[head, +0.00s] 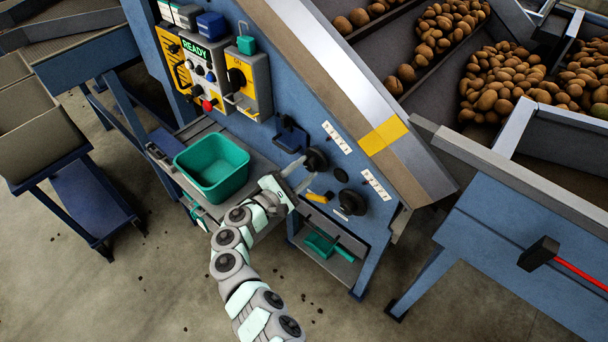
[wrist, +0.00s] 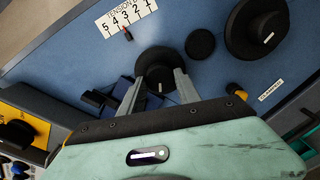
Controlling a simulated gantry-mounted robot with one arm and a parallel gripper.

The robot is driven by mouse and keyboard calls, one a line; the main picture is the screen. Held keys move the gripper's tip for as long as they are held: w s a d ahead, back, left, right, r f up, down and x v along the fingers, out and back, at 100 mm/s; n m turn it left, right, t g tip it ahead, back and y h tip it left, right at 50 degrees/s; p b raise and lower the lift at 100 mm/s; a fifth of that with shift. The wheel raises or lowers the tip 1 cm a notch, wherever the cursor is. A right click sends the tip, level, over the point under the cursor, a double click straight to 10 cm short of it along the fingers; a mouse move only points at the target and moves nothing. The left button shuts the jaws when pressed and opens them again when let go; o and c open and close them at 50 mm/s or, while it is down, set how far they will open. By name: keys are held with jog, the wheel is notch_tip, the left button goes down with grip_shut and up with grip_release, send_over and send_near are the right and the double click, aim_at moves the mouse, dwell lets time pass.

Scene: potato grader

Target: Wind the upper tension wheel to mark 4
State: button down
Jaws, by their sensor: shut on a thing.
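The upper tension wheel (head: 317,160) is a round black handwheel on the sloping blue panel. In the wrist view the wheel (wrist: 157,62) sits between the two grey fingers of my gripper (wrist: 158,82), which are shut on its rim. My gripper (head: 304,172) also shows at this wheel in the head view. The white tension scale (wrist: 126,17), numbered 5 to 1 from left to right, lies above the wheel. A small red pointer (wrist: 128,33) stands at its lower edge, around 3 to 4; the exact reading is unclear at this angle.
A second black wheel (head: 352,202) with its own scale (head: 376,184) is to the lower right. A yellow-handled item (head: 319,197) is close below my gripper. A green bin (head: 212,167) stands left of my arm. The control panel (head: 205,72) reads READY.

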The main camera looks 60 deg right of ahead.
jog(key=m+b, duration=0.2)
jog(key=m, duration=0.1)
jog(key=shift+f+m+b, duration=0.2)
jog(key=shift+m+b, duration=0.1)
jog(key=shift+b, duration=0.1)
jog(key=shift+r+m+b, duration=0.15)
jog(key=shift+m+b, duration=1.05)
jog(key=shift+m, duration=0.4)
jog(key=c, duration=0.9)
grip_release()
jog(key=shift+o, duration=0.2)
